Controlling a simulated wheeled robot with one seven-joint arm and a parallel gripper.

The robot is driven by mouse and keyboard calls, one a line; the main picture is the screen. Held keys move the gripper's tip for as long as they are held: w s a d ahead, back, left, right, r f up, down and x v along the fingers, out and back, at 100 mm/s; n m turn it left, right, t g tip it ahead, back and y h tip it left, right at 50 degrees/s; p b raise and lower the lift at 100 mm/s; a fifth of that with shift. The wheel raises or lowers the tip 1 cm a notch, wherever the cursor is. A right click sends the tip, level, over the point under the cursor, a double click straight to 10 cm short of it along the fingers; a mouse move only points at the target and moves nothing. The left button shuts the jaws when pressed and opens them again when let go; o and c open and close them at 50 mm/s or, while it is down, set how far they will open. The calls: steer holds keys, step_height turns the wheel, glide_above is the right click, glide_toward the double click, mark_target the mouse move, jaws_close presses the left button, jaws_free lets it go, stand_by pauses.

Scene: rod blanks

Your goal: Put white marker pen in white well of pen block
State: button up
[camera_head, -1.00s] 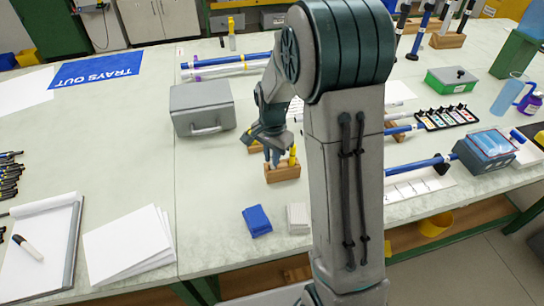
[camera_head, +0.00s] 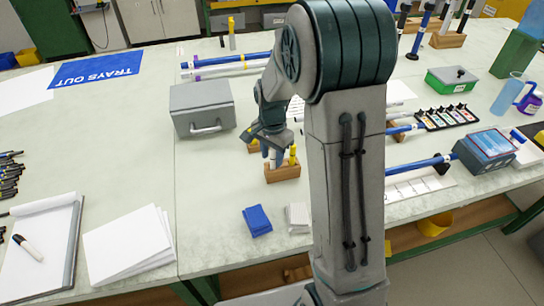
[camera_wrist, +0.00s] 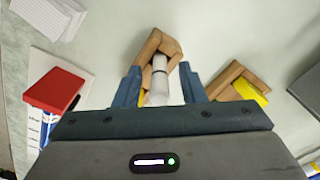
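The white marker pen (camera_wrist: 159,82) stands between my fingers in the wrist view, its far end at the wooden pen block (camera_wrist: 154,46). In the head view the block (camera_head: 283,174) is on the table, with a yellow piece (camera_head: 293,154) upright at its right. My gripper (camera_wrist: 161,84) is open around the pen, with a gap on each side. In the head view my gripper (camera_head: 272,157) is just above the block, with a bit of white between its fingers. The well under the pen is hidden, so I cannot tell its colour or the pen's depth.
A second wooden block (camera_wrist: 232,78) with yellow is close beside my right finger in the wrist view. A red box (camera_wrist: 55,89) lies to the left. A grey case (camera_head: 202,107), blue stack (camera_head: 257,220) and white stack (camera_head: 298,217) are nearby.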

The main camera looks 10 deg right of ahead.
step_height(320, 180, up, 11)
steer(key=shift+f, duration=0.2)
steer(key=shift+s+r, duration=0.15)
steer(key=shift+r, duration=0.1)
steer(key=s+r+n+t, duration=0.2)
steer(key=s+n, duration=0.8)
steer(key=s, duration=1)
steer(key=shift+s+r+t, duration=0.2)
steer(key=shift+s+t, duration=0.05)
steer(key=shift+t, duration=0.25)
steer(key=shift+d, duration=0.1)
